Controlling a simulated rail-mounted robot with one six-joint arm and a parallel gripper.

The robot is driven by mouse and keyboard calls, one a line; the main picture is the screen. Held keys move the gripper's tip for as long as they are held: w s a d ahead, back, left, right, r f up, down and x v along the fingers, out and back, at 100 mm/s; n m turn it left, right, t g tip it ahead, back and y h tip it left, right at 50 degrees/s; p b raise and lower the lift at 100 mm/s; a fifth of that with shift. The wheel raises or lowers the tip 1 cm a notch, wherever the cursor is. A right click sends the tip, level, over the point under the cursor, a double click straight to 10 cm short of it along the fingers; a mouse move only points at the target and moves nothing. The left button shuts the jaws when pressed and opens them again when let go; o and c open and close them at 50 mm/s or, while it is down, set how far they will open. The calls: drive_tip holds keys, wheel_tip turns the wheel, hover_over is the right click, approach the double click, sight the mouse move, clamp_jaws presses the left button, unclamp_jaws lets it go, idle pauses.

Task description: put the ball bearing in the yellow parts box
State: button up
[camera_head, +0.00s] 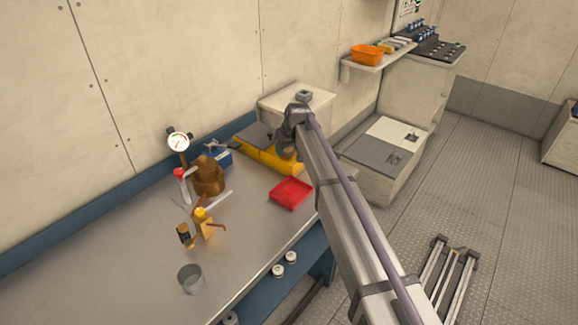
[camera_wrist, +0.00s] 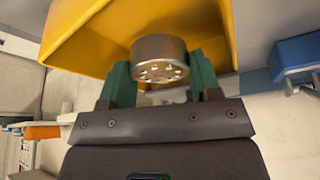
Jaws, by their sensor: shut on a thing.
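The ball bearing (camera_wrist: 158,58) is a silver metal ring with small balls showing on its face. My gripper (camera_wrist: 160,75) is shut on it, with a green finger on each side. The yellow parts box (camera_wrist: 95,38) lies behind and around the bearing in the wrist view; I cannot tell how far the bearing is above its floor. In the head view the yellow parts box (camera_head: 264,158) stands at the bench's far end by the wall. My arm's end is over its right part and hides the bearing and most of the gripper.
A red tray (camera_head: 291,193) sits just in front of the yellow box. A blue item (camera_head: 218,155), brown fitting (camera_head: 208,177), gauge (camera_head: 179,142) and grey cup (camera_head: 191,279) stand on the bench. An orange bin (camera_head: 367,55) is on the shelf. The bench's front is mostly clear.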

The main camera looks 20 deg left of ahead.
sight(289, 150)
wheel_tip(289, 150, down, 4)
drive_tip(key=b, duration=0.3)
drive_tip(key=shift+b, duration=0.4)
drive_tip(key=shift+r, duration=0.35)
drive_tip(key=shift+f, duration=0.3)
drive_tip(key=o, duration=0.9)
drive_tip(key=shift+r, duration=0.15)
drive_tip(key=shift+r+p, duration=0.3)
drive_tip(key=shift+p, duration=0.1)
drive_tip(key=p+v, duration=1)
drive_tip(key=v, duration=0.1)
drive_tip(key=shift+s+d+r+p, duration=0.2)
drive_tip(key=shift+r+p, duration=0.1)
drive_tip(key=shift+p, duration=0.1)
